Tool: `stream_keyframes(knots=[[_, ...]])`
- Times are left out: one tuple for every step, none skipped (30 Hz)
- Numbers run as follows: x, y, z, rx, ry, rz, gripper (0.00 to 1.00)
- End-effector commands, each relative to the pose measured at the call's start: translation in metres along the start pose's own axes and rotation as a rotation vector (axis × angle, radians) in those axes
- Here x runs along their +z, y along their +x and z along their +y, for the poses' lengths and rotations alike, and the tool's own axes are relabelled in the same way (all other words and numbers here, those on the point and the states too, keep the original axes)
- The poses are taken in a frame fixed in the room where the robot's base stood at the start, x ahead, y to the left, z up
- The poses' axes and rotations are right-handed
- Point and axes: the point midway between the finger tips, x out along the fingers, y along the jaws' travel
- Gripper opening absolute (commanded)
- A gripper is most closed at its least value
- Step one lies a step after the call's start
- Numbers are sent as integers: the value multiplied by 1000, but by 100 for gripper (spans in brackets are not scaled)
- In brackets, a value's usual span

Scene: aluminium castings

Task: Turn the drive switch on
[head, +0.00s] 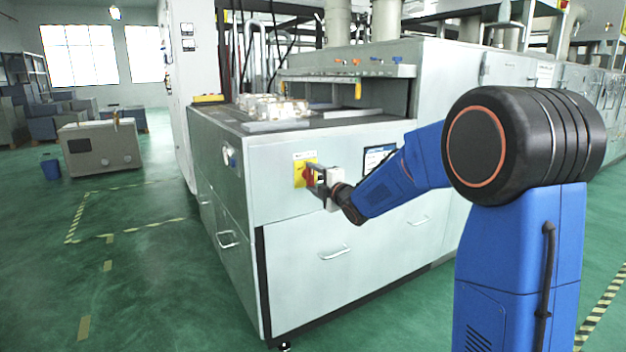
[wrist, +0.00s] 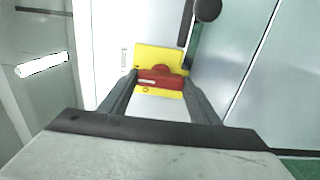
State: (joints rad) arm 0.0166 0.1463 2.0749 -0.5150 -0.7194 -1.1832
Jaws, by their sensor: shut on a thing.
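The drive switch is a red rotary handle (wrist: 160,79) on a yellow plate (wrist: 160,56), set on the front panel of a grey machine. In the head view the yellow plate (head: 299,180) shows at the machine's front, with the red handle (head: 308,173) partly behind my gripper. My gripper (head: 316,176) reaches in from the right, at the switch. In the wrist view my gripper (wrist: 161,88) has one finger at each end of the red handle and is shut on it. The handle lies about level across the plate in that view.
The grey machine (head: 330,222) has drawer handles below the switch and a dark framed panel (head: 378,158) to its right. Castings (head: 270,107) lie on its top. In the wrist view a dark round knob (wrist: 207,9) is close above the switch.

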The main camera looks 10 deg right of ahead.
Motion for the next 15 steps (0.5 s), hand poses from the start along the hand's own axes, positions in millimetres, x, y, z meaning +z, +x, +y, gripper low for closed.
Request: stream_keyframes(knots=[[-1,0,-2,-4,-1,1,61],[-1,0,-2,-4,-1,1,68],[-1,0,-2,-4,-1,1,75],[0,0,-2,-3,-1,1,75],[0,0,-2,-3,-1,1,75],[0,0,-2,-3,-1,1,75],[0,0,-1,-3,0,1,75],[0,0,-1,-2,0,1,75],[0,0,-1,-2,0,1,75],[0,0,-1,-2,0,1,75],[0,0,-1,-2,0,0,75],[0,-1,-1,-2,0,0,75],[0,-2,-1,-1,0,0,75],[0,-3,0,-1,0,0,75],[0,-6,0,-1,0,0,75]])
